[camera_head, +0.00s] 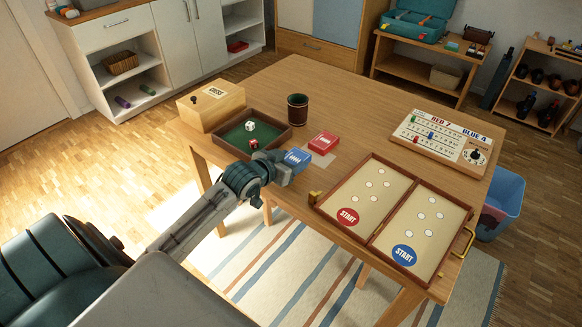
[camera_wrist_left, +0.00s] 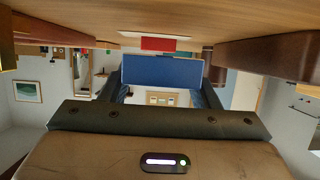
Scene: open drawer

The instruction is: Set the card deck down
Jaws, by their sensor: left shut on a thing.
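A blue card deck (camera_head: 298,157) is in my left gripper (camera_head: 287,166), at the near edge of the wooden table. In the left wrist view, the blue deck (camera_wrist_left: 160,70) sits between the two fingers of the gripper (camera_wrist_left: 160,88), which is shut on it. That view is upside down, with the tabletop (camera_wrist_left: 160,17) along its top. A red card deck (camera_head: 323,142) lies just beyond the blue one, on a pale mat (camera_head: 324,160); the red deck (camera_wrist_left: 158,44) also shows in the wrist view. Whether the blue deck touches the mat is hard to tell. My right gripper is not in view.
A green-lined dice tray (camera_head: 279,143) is left of the decks, with a wooden box (camera_head: 211,105) behind it. A dark cup (camera_head: 297,107) stands beyond. An open game board (camera_head: 391,220) lies to the right, a scoreboard (camera_head: 441,141) farther back. The table's middle is clear.

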